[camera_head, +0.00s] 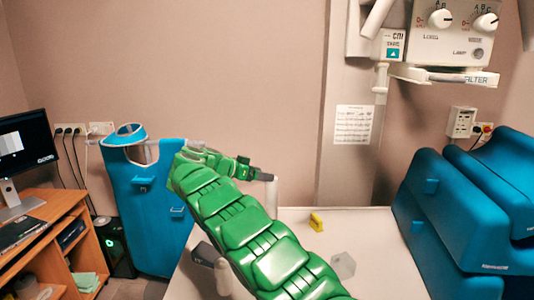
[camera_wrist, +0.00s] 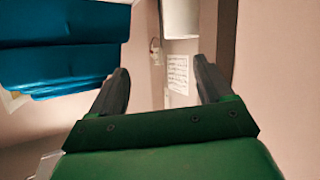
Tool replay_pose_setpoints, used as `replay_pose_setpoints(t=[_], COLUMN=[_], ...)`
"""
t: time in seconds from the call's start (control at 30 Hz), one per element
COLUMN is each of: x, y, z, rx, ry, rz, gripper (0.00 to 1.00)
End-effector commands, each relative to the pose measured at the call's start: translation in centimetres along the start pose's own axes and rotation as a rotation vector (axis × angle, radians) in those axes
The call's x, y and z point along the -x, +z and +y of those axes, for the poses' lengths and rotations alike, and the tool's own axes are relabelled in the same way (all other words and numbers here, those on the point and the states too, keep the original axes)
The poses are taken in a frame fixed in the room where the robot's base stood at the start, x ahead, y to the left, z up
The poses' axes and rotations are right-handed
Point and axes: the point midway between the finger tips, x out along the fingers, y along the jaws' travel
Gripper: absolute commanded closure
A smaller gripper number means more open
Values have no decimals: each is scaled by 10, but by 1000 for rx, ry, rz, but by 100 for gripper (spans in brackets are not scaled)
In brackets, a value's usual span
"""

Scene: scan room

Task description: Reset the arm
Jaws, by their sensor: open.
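My green arm (camera_head: 240,225) stretches from the bottom edge up and to the left over the white table (camera_head: 385,265) in the head view, then bends to the right at its far end. My gripper (camera_wrist: 160,66) shows in the wrist view with its two dark fingers well apart and nothing between them. Beyond the fingers is the wall with a printed notice (camera_wrist: 178,75).
A small yellow object (camera_head: 316,222) and a translucent block (camera_head: 343,265) lie on the table right of my arm. Blue padded shapes (camera_head: 465,215) stand at the right. A blue apron-like piece (camera_head: 150,210) and a wooden desk (camera_head: 45,240) are at the left. A control unit (camera_head: 455,35) hangs above.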

Motion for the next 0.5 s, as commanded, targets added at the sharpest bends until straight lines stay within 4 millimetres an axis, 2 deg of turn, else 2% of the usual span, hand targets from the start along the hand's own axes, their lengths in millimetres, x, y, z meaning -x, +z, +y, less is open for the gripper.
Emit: replay_pose_setpoints(t=[0.03, 0.23, 0.5], x=[-5, -22, -42], y=[-10, -33, -52], z=[12, 53, 117], rx=[25, 135, 275], ry=[18, 68, 128], rz=[-4, -45, -136], gripper=[20, 20, 20])
